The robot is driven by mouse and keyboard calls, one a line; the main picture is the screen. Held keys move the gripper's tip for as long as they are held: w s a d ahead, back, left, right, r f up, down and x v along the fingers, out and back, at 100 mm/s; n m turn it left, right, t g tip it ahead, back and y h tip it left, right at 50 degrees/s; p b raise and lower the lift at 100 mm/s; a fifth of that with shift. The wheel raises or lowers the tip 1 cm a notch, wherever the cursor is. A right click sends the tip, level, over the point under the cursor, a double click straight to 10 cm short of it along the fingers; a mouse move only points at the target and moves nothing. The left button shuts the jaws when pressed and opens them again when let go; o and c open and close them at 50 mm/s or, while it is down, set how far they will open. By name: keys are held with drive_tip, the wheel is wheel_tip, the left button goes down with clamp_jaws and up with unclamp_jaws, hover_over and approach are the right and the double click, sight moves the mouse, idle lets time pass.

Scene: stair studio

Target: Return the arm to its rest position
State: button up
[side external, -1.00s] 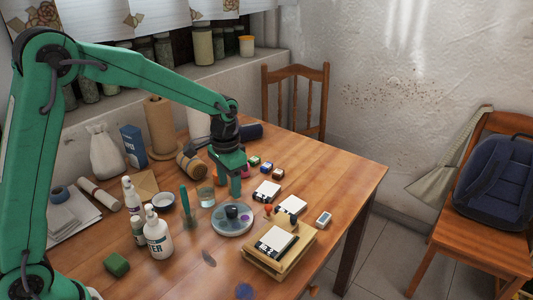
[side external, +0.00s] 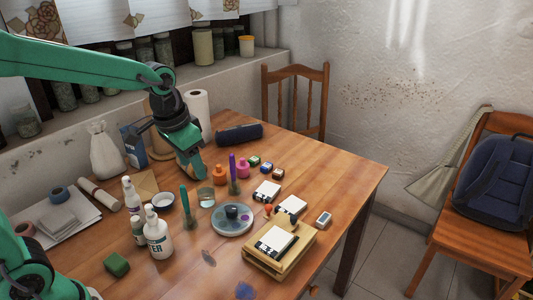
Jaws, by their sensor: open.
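My gripper (side external: 191,176) is green with a black wrist and points down over the back left part of the table (side external: 335,185). It is open, and I see nothing held in it. It hangs just left of an orange bottle (side external: 220,176). My green arm reaches in from the left edge, above the table.
White bottles (side external: 157,236), a white bowl (side external: 163,202), a glass (side external: 206,196) and a palette (side external: 232,220) stand below my gripper. A wooden press (side external: 277,262) is at the front right. A white roll (side external: 198,112) stands behind. The right table edge is clear.

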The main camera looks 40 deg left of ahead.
drive_tip(key=s+a+r+n+t, duration=0.1)
drive_tip(key=s+r+t, duration=0.2)
drive_tip(key=s, duration=1)
drive_tip(key=shift+s+a+n, duration=0.3)
drive_tip(key=shift+n, duration=0.1)
drive_tip(key=shift+o, duration=0.9)
drive_tip(key=shift+r, duration=0.1)
drive_tip(key=o, duration=0.7)
drive_tip(key=shift+w+r, duration=0.15)
drive_tip(key=shift+o, duration=1.1)
drive_tip(key=shift+w+r, duration=0.2)
drive_tip(key=shift+w, duration=0.05)
drive_tip(key=w+r+g, duration=0.1)
drive_tip(key=w+r, duration=0.3)
drive_tip(key=w, duration=0.2)
drive_tip(key=g, duration=0.4)
hover_over(232, 154)
drive_tip(key=shift+f, duration=2.25)
drive_tip(key=shift+f, duration=0.15)
drive_tip(key=shift+f, duration=4.85)
